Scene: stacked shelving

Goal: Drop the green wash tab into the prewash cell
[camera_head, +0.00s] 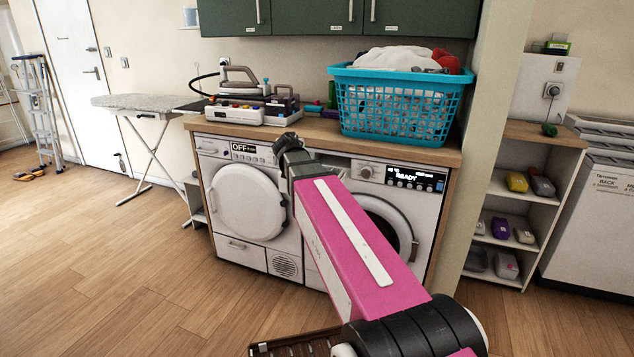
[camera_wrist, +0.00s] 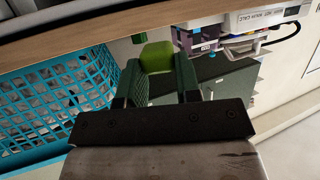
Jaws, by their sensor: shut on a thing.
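In the wrist view, my gripper (camera_wrist: 155,72) is shut on the green wash tab (camera_wrist: 156,56), whose bright green end shows between the dark fingers. In the head view, my gripper (camera_head: 288,143) is a small dark shape just in front of the counter edge, above the gap between the two machines. The tab cannot be made out there. The right machine (camera_head: 366,171), with READY on its display, is partly covered by my arm. A narrow strip at its top left may be the dispenser drawer, mostly hidden. I cannot make out the prewash cell.
A blue laundry basket (camera_head: 395,106) stands on the counter (camera_head: 435,151), right of my gripper. An iron (camera_head: 240,80) and a white box with coloured items stand left of it. The left machine (camera_head: 245,200) reads OFF. Green cabinets (camera_head: 420,15) hang above.

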